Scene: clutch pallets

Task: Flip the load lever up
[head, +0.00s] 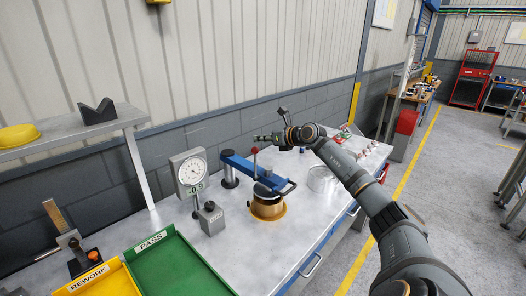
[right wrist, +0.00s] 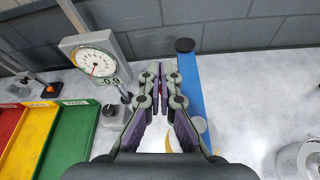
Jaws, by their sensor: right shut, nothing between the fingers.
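A blue press arm (head: 240,164) reaches from a dark post (head: 229,170) over a brass round part (head: 268,206) on the bench. A thin upright lever with a red knob (head: 255,150) stands at the arm, and a dark blue loop handle (head: 289,188) sticks out at its right end. I cannot tell which one is the load lever. My right gripper (head: 262,138) is shut and empty, above and behind the blue arm. In the right wrist view its fingers (right wrist: 163,77) are together beside the blue arm (right wrist: 188,92), hiding much of the brass part. My left gripper is not in view.
A dial gauge (head: 189,171) with a -0.9 display stands left of the press, also in the right wrist view (right wrist: 96,62). Green PASS (head: 178,266) and yellow REWORK (head: 100,281) trays lie front left. A clear round container (head: 320,180) stands right. A shelf (head: 75,130) is at left.

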